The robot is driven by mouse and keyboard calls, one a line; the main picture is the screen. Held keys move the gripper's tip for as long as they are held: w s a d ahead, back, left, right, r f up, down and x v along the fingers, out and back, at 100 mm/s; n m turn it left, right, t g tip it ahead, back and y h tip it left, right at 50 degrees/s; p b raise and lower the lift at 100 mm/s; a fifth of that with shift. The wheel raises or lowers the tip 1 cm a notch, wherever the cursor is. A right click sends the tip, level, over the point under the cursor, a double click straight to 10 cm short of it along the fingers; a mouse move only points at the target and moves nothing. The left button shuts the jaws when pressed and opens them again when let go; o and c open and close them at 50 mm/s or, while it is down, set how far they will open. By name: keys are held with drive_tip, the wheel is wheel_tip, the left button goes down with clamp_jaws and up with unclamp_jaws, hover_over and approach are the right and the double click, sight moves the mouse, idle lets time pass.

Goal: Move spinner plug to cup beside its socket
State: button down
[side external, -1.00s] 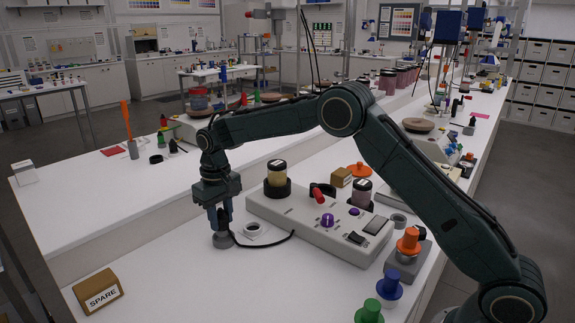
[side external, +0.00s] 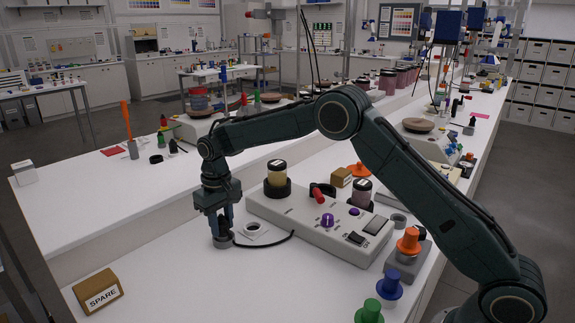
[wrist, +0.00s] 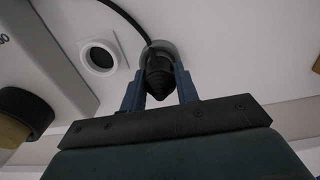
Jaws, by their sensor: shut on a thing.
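My gripper (side external: 222,228) points down at the left end of the white spinner unit (side external: 325,225). In the wrist view its two blue fingers (wrist: 160,80) are shut on the black ribbed spinner plug (wrist: 157,66), one finger on each side. A small grey cup (side external: 223,241) stands right under the fingertips, and its rim shows behind the plug in the wrist view (wrist: 172,46). The plug looks to be at or in the cup; how deep is hidden. The white ring socket (side external: 252,229), with a dark open hole, is beside it and is empty in the wrist view (wrist: 99,57).
A black cable (side external: 285,240) runs from the plug to the spinner unit. A SPARE box (side external: 98,292) stands at the front left. A jar with a yellow band (side external: 277,173) stands on the unit.

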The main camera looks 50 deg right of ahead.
sight(221, 219)
drive_tip(key=shift+f, duration=0.25)
drive_tip(key=c, duration=1)
unclamp_jaws()
drive_tip(key=shift+o, duration=0.2)
drive_tip(key=shift+r, duration=0.15)
wheel_tip(221, 219, up, 14)
drive_tip(key=shift+f, duration=0.2)
